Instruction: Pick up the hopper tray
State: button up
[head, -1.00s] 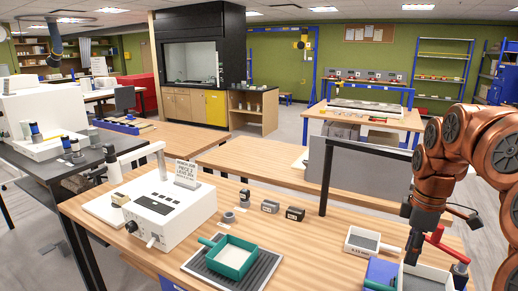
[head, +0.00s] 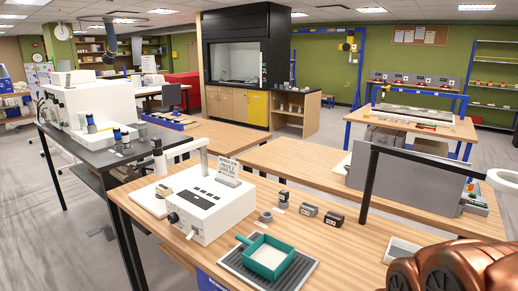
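A teal square tray (head: 264,270) with a short handle at its left and a pale inside sits on a dark ribbed mat (head: 232,268) near the front of the wooden bench. I take it for the hopper tray, though no label on it is readable. My copper arm shows at the lower right corner, to the right of the teal tray and apart from it. My gripper is out of the picture, so its fingers and anything in them are hidden.
A white machine (head: 206,216) with a knob stands left of the mat, with a small sign (head: 228,168) behind it. Small dark blocks (head: 308,210) stand behind the tray. A small white tray (head: 400,249) is partly hidden by my arm. Bench between is clear.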

aim_at(268, 257)
jog(key=u, duration=0.55)
jog(key=k, duration=0.65)
jog(key=u, duration=1.45)
jog(key=i, duration=1.5)
jog(key=z, duration=0.8)
jog(key=i, duration=0.55)
jog(key=z, duration=0.6)
